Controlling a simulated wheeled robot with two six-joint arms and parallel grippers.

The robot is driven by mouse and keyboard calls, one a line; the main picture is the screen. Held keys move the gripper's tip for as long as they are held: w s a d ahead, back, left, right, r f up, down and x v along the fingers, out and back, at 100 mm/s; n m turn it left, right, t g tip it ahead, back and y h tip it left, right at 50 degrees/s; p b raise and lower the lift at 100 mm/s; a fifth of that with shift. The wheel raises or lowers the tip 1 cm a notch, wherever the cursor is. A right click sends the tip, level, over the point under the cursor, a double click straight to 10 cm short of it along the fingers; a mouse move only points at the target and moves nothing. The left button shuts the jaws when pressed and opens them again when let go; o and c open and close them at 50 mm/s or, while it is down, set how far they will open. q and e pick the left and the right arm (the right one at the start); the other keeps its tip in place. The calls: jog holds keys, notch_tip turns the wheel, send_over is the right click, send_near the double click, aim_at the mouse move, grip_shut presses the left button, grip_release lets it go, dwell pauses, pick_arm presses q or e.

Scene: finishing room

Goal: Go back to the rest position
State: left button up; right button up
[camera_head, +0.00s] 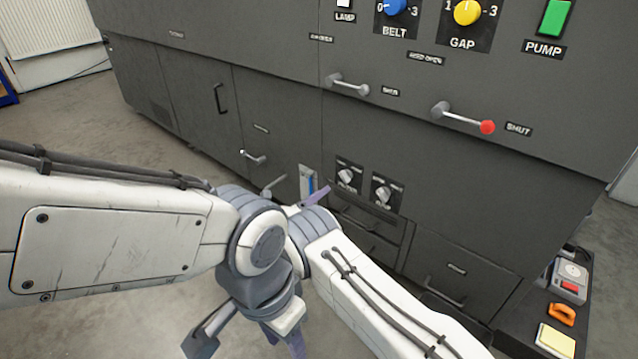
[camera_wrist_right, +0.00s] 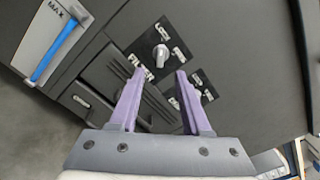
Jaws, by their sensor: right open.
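My right gripper (camera_wrist_right: 160,76) is open, with two purple fingers apart and nothing between them. They face the dark grey machine's lower panel. Beyond the fingertips is a grey knob (camera_wrist_right: 161,55). In the head view my right arm comes in from the bottom right, and a purple finger (camera_head: 318,194) shows just below the blue gauge; the rest of that gripper is mostly hidden behind the arm joints. My left arm comes in from the left and bends down at its joint. Part of its gripper (camera_head: 290,335) shows at the bottom edge, cut off, so its jaw state is unclear.
The dark machine (camera_head: 240,60) fills the back, with levers, a red-tipped handle (camera_head: 487,127), two lower knobs (camera_head: 347,176) and a blue gauge (camera_head: 307,184). A black shelf at right holds an orange item (camera_head: 561,314) and yellow pad (camera_head: 556,341). Bare floor lies left.

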jog(key=s+d+r+m+g+y+p, duration=0.1)
jog(key=s+d+r+m+g+p, duration=0.2)
jog(key=s+r+m, duration=0.35)
jog(key=s+d+r+m+g+y+p, duration=0.2)
jog(key=s+r+m+g, duration=0.35)
jog(key=s+r, duration=0.25)
jog(key=s+r+m+g+y+p, duration=0.2)
jog(key=s+r+m+y+p, duration=0.3)
jog(key=s, duration=0.6)
jog(key=s+r+m+g+y, duration=0.2)
jog(key=s+m, duration=0.5)
jog(key=s, duration=0.3)
jog(key=s+r+m+g+y+p, duration=0.1)
jog(key=s+r+m+y+p, duration=0.4)
jog(key=s, duration=0.6)
notch_tip(320, 180, up, 36)
jog(key=h+p, duration=0.2)
jog(key=p, duration=3.2)
jog(key=shift+m, duration=0.4)
jog(key=shift+d+f, duration=0.1)
